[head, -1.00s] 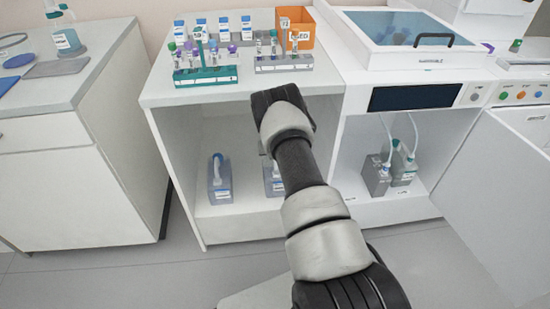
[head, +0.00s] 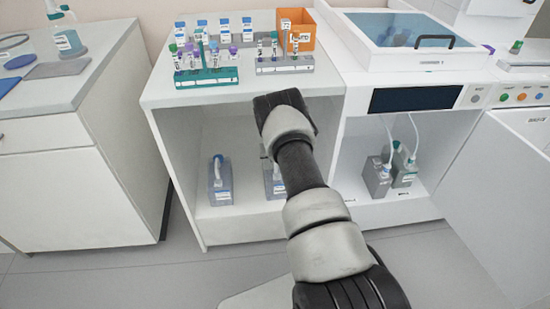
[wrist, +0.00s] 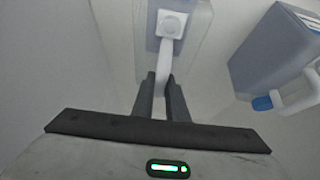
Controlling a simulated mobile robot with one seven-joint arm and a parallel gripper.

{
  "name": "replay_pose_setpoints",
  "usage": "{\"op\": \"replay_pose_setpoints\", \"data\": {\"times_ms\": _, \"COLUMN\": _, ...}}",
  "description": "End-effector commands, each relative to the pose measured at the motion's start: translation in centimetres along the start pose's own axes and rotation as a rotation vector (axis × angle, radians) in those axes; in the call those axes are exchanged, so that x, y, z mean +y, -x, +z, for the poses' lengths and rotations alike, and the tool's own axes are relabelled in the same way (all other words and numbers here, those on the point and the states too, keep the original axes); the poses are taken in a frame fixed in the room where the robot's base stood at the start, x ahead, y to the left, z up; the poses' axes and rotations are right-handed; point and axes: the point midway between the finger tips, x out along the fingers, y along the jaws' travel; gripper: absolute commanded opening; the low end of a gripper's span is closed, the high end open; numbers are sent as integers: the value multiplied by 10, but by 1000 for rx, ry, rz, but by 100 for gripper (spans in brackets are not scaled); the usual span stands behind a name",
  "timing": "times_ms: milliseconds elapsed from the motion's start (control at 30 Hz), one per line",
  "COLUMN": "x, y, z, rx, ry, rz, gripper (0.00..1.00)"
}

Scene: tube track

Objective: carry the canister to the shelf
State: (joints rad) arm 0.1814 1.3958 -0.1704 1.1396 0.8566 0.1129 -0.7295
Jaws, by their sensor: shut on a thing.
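My gripper (wrist: 161,88) is shut on the white handle of a pale, see-through canister (wrist: 192,28) in the wrist view. The canister's round white cap is at the top of that view. In the head view my arm hides the gripper. A grey-blue canister (head: 271,181), partly behind my arm, stands on the lower shelf (head: 240,213) of the white bench and seems to be the one held. Another canister (head: 220,182) stands to its left. In the wrist view a bluish canister with a blue cap (wrist: 270,60) is at the right, apart from my fingers.
Above, the bench top (head: 185,95) carries a teal tube rack (head: 206,77), a grey rack (head: 285,66), several bottles and an orange box (head: 302,30). To the right, two grey canisters with tubes (head: 378,180) stand in an open bay beside an open door (head: 490,200).

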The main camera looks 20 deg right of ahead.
Motion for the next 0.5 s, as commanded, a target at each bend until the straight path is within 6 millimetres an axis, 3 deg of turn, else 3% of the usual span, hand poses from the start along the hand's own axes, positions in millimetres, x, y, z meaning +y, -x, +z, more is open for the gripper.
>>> {"op": "replay_pose_setpoints", "data": {"times_ms": 500, "x": 0, "y": -5, "z": 3, "rx": 0, "ry": 0, "rz": 0, "gripper": 0}}
